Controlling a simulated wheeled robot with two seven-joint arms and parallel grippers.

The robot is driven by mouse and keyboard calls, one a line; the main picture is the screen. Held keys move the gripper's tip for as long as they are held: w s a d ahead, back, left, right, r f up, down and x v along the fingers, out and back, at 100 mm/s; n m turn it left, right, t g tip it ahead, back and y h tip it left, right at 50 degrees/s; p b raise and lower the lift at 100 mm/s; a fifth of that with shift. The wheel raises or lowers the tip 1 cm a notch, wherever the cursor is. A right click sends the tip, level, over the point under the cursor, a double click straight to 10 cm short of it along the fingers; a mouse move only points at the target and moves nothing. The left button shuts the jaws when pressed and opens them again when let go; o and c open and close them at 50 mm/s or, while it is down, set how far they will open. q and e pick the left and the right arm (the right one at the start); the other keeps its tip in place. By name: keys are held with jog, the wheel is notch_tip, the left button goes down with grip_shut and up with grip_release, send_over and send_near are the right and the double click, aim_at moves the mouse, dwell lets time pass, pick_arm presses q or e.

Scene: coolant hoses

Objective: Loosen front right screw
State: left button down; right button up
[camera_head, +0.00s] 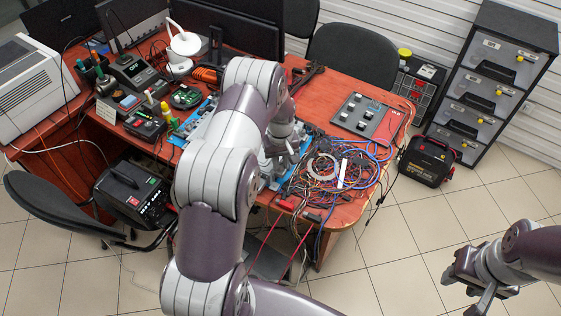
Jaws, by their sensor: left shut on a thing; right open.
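My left arm reaches over the red-brown table, and my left gripper (279,158) is low over the blue-and-grey work area at the table's front middle. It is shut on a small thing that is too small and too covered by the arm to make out. The front right screw cannot be picked out; the arm and gripper cover much of that area. Part of a blue-and-grey unit (197,122) shows left of the arm. My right gripper (474,290) is open and empty, over the tiled floor at the lower right, away from the table.
A tangle of coloured cables (345,170) lies right of the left gripper, some hanging over the table edge. A grey panel (360,115) lies behind it. A monitor (243,35), soldering gear and a printer (35,85) stand left. A drawer cabinet (490,80) and black case (427,160) stand right.

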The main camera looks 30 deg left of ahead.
aim_at(281, 164)
pick_arm(q)
jog(key=n, duration=0.6)
jog(key=shift+w+r+n, duration=0.1)
jog(key=shift+n, duration=0.2)
dwell(0.4)
jog(key=c, duration=1)
grip_release()
notch_tip(281, 164, up, 13)
jog(key=b, duration=0.1)
jog(key=shift+f+b, duration=0.2)
jog(key=shift+b, duration=0.15)
